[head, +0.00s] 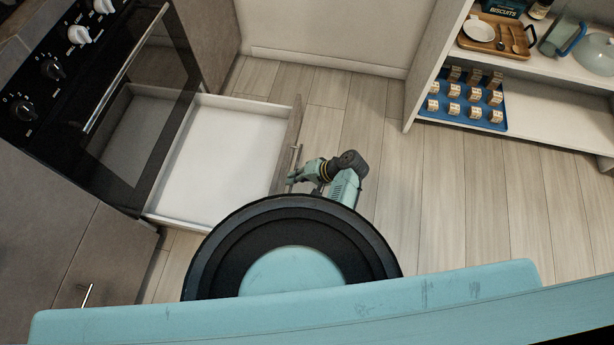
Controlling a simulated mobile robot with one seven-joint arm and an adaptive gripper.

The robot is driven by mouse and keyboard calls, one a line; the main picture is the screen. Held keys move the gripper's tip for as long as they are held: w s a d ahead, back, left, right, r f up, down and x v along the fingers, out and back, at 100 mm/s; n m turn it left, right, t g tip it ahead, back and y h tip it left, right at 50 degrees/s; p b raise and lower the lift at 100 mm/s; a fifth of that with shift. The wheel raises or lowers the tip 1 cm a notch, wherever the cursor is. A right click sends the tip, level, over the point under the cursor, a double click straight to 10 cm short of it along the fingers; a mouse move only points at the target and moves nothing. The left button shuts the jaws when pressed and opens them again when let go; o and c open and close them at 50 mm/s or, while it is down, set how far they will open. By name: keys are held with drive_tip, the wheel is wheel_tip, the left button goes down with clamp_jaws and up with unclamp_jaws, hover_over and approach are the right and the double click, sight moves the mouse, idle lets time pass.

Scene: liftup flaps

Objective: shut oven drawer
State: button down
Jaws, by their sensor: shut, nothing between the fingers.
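The oven drawer (215,163) is open below the oven (110,95) at the left. It is pulled out to the right, and its white inside looks empty. Its front panel (292,137) carries a thin metal handle (296,158). My gripper (291,181) is small in the view, at the outer side of the drawer front by the lower end of the handle. It is shut with nothing seen in it. I cannot tell whether it touches the handle or the panel. My own body hides the near end of the drawer front.
The oven has knobs (52,68) and a bar handle (125,68). A cabinet with a handle (87,294) stands at the lower left. Wooden floor (450,200) is clear between.

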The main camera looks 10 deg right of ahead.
drive_tip(key=shift+w+a, duration=0.15)
drive_tip(key=shift+a, duration=0.35)
drive_tip(key=shift+w+a, duration=0.15)
drive_tip(key=shift+a, duration=0.35)
drive_tip(key=shift+a, duration=0.1)
drive_tip(key=shift+w+a, duration=0.15)
drive_tip(key=shift+a, duration=0.15)
drive_tip(key=w+a+b, duration=0.2)
drive_tip(key=w+a, duration=0.2)
drive_tip(key=a, duration=0.8)
drive_tip(key=w+a+b, duration=0.3)
drive_tip(key=w+a, duration=0.1)
drive_tip(key=a, duration=0.9)
drive_tip(key=w+a+b, duration=0.3)
drive_tip(key=w+a, duration=0.1)
drive_tip(key=a, duration=0.9)
drive_tip(key=shift+w, duration=0.2)
